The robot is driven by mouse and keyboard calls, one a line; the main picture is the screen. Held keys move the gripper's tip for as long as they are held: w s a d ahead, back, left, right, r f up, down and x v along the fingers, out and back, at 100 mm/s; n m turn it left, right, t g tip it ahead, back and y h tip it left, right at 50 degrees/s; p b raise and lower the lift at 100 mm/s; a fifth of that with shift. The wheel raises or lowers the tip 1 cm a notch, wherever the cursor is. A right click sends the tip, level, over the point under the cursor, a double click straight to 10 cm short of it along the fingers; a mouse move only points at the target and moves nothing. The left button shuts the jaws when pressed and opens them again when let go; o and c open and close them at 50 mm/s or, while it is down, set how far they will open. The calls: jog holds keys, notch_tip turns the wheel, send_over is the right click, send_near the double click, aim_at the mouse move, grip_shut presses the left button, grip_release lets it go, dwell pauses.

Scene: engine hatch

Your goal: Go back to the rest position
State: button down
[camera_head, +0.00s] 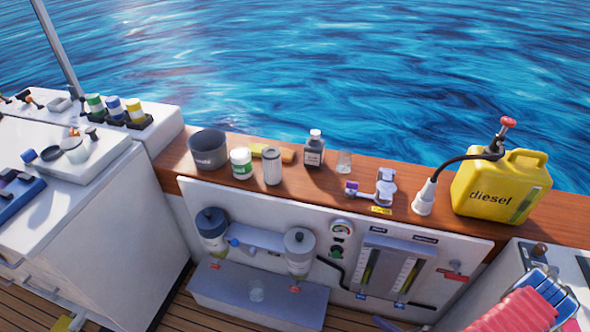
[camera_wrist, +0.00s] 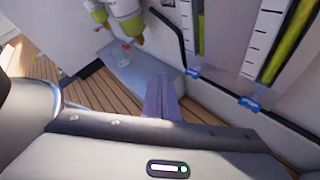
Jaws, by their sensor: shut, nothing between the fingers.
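My gripper (camera_wrist: 159,82) shows in the wrist view as two grey-purple fingers close together, shut and empty. It points toward the lower front of the engine panel, with a grey ledge (camera_wrist: 140,72) beyond the fingertips. The filter bowls (camera_wrist: 122,22) are above and to the left of it, and the sight gauges (camera_wrist: 275,45) are to the right. No contact with any of these shows. In the head view I cannot make out the gripper clearly.
A white panel (camera_head: 330,213) carries filters, a dial and gauges. The wooden shelf (camera_head: 320,190) above holds a grey pot (camera_head: 208,152), jars, a bottle (camera_head: 314,150) and a yellow diesel can (camera_head: 500,188). White cabinets flank the panel. Deck planks (camera_head: 176,305) lie below.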

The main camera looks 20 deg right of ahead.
jog(key=w+a+r+n+g, duration=0.1)
jog(key=a+r+n+g, duration=0.25)
jog(key=r+n, duration=0.7)
jog(key=a+r+n+g, duration=0.2)
jog(key=r+n+g, duration=0.35)
jog(key=r, duration=0.95)
jog(key=w+a+r+n+g, duration=0.1)
jog(key=a+r+n+g, duration=0.25)
jog(key=r+n, duration=0.65)
jog(key=a+r+n+t+h, duration=0.1)
jog(key=a+r+n+t, duration=0.1)
jog(key=a+r, duration=0.3)
jog(key=s+a+r+n+t+h, duration=0.1)
jog(key=a+r+n, duration=0.3)
jog(key=r, duration=0.8)
jog(key=s+a+r+n+t+h, duration=0.1)
jog(key=a+r+n+t+h, duration=0.2)
jog(key=a+r, duration=0.4)
notch_tip(320, 180, up, 3)
jog(key=shift+f+n, duration=0.2)
jog(key=shift+n, duration=0.3)
